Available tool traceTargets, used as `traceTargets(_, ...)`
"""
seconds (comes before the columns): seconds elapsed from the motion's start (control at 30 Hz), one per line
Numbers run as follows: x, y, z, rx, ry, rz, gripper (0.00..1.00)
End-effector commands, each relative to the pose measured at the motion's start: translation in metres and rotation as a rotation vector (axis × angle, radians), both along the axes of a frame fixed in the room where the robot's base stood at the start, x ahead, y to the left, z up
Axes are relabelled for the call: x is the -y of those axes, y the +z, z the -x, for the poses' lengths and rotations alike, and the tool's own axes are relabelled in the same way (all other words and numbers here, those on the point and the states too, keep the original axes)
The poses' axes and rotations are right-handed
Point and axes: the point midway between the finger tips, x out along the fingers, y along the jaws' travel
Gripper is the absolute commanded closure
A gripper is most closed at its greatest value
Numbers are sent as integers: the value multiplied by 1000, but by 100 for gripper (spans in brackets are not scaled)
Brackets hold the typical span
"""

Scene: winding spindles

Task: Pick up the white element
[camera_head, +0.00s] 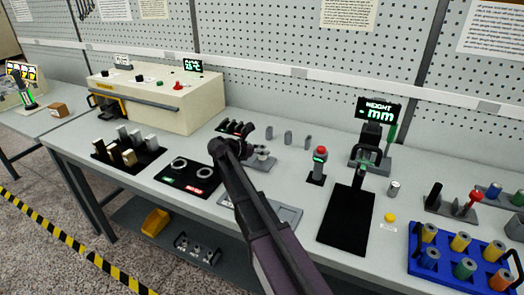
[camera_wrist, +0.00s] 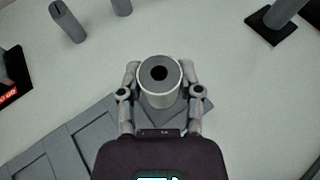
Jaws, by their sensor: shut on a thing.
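In the wrist view, a short white cylinder (camera_wrist: 158,98) with a grey top and a dark round hole stands between the two fingers of my gripper (camera_wrist: 160,73). The fingers press on it from the left and right. A grey plate shows behind and under it; I cannot tell whether the cylinder touches the plate. In the head view, my gripper (camera_head: 262,156) is small and dark at the end of my arm, over the middle of the bench. The held cylinder cannot be made out clearly there.
Grey posts (camera_head: 288,138) stand behind my gripper. A red-topped button post (camera_head: 319,165) and a weighing stand (camera_head: 371,150) are to the right. A blue tray (camera_head: 417,237) holds coloured spools. A black pad with two rings (camera_head: 179,163) lies left. A grey compartment tray (camera_wrist: 62,150) lies close by.

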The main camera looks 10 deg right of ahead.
Motion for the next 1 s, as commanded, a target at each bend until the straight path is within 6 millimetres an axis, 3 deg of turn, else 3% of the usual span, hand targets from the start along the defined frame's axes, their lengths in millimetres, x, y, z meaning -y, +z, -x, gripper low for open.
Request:
traceTargets(0.17,0,23,0,0,0,0,100)
traceTargets(0.2,-1,18,16,-1,1,0,100)
traceTargets(0.6,-12,26,108,1,2,0,100)
traceTargets(0.8,-17,29,139,0,1,0,100)
traceTargets(1.0,-20,30,155,0,0,0,100)
